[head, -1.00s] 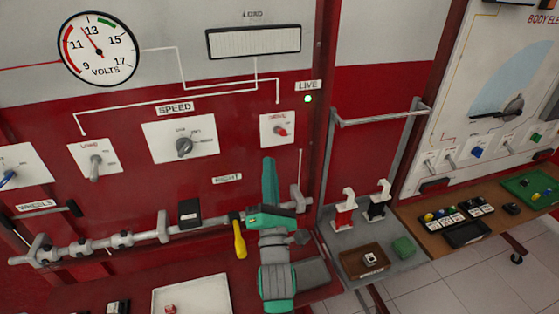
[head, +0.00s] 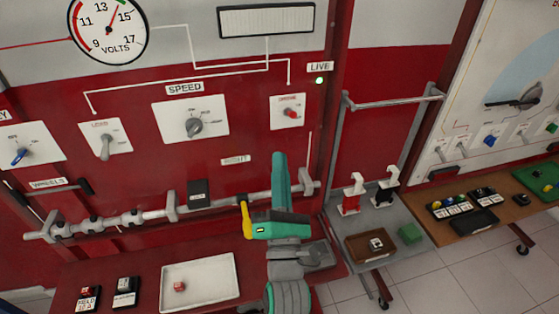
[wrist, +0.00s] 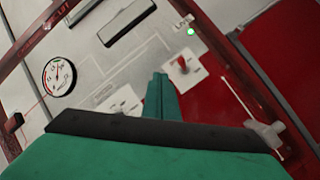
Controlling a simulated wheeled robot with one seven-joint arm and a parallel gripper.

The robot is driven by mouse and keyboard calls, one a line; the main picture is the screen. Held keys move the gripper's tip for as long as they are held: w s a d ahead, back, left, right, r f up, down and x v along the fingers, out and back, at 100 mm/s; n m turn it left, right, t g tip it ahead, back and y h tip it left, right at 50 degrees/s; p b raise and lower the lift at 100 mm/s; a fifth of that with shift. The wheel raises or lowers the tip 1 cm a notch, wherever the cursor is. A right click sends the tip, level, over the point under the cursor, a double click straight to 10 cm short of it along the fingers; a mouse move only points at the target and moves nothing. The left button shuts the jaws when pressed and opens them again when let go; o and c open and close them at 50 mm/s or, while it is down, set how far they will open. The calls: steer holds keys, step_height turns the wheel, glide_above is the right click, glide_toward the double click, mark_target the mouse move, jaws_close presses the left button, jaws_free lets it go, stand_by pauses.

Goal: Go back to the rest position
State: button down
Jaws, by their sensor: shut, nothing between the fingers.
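My gripper (head: 279,156) is shut and empty, its green fingers together and pointing up. In the head view it stands in front of the red panel, below the red-knobbed switch plate (head: 289,112) and overlapping the right part of the grey rail (head: 152,217). My gripper also shows in the wrist view (wrist: 160,78), with the fingers as one green strip. There the red-knobbed switch (wrist: 183,68) is just right of the fingertips. I cannot tell the distance to the panel.
A white tray (head: 222,302) with a small red item lies on the red bench below. A grey trolley (head: 340,232) stands right. The volts gauge (head: 100,48) and green lamp (head: 319,80) are above.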

steer(key=shift+s, duration=0.1)
steer(key=s+f+m+g+h, duration=0.2)
steer(key=s+f+m, duration=0.55)
steer(key=f, duration=0.35)
steer(key=s+f+m+g+h, duration=0.2)
steer(key=s+f+m, duration=0.4)
steer(key=f+m, duration=0.45)
steer(key=s+d+f+m+g, duration=0.1)
steer(key=s+f+m, duration=0.2)
steer(key=s, duration=0.4)
steer(key=s+f+m+g, duration=0.1)
steer(key=s+f+m, duration=0.2)
steer(key=s, duration=0.4)
steer(key=s+d+f+m+g+y, duration=0.1)
steer(key=s+f+m+g, duration=0.1)
steer(key=s+f, duration=0.3)
steer(key=s+m, duration=0.1)
steer(key=s, duration=0.1)
steer(key=shift+s+d+f, duration=0.25)
steer(key=shift+s+d, duration=0.1)
